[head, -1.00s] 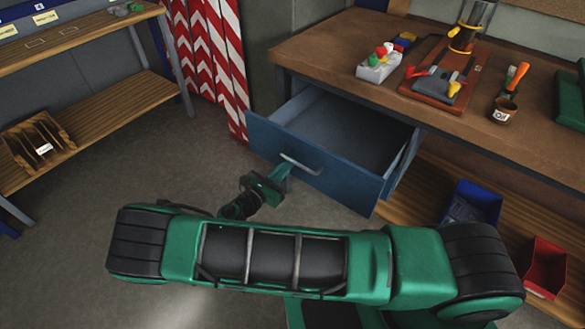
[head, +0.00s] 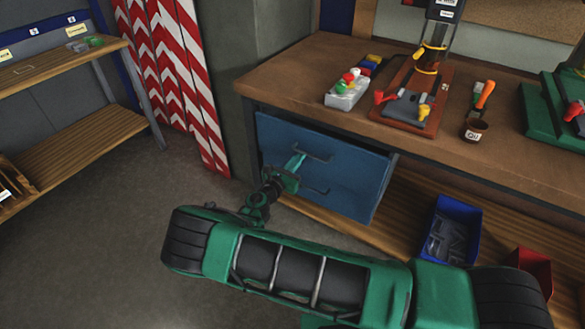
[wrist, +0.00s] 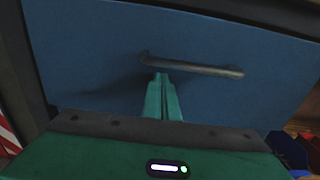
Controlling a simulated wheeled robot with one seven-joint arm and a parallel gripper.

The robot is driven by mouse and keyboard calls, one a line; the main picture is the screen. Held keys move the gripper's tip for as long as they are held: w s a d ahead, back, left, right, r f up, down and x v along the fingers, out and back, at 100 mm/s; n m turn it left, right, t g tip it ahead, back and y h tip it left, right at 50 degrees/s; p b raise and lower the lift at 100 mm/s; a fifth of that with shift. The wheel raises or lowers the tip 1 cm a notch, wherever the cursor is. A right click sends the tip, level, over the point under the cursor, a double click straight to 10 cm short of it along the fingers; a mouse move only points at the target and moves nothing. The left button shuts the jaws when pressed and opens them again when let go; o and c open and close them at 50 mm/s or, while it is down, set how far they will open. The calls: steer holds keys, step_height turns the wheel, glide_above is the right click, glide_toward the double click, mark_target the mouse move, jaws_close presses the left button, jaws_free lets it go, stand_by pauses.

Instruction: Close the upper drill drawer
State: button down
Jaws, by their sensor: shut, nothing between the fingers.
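The upper drawer (head: 345,157) has a blue front with a grey bar handle. It now sits in under the workbench, and its inside no longer shows; I cannot tell whether a thin gap is left. In the wrist view the shut green fingers (wrist: 161,76) point at the blue front (wrist: 95,55), just below the handle (wrist: 195,67). Whether they touch it is unclear.
Blue (head: 450,228) and red (head: 532,271) bins stand on the lower shelf. A striped barrier (head: 180,75) stands left. The floor at left is clear.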

steer(key=shift+x, duration=1.4)
steer(key=shift+d+r, duration=0.1)
steer(key=shift+r, duration=0.15)
steer(key=shift+s, duration=0.1)
steer(key=v, duration=1.4)
steer(key=shift+s+a+f, duration=0.25)
steer(key=shift+a+f, duration=0.05)
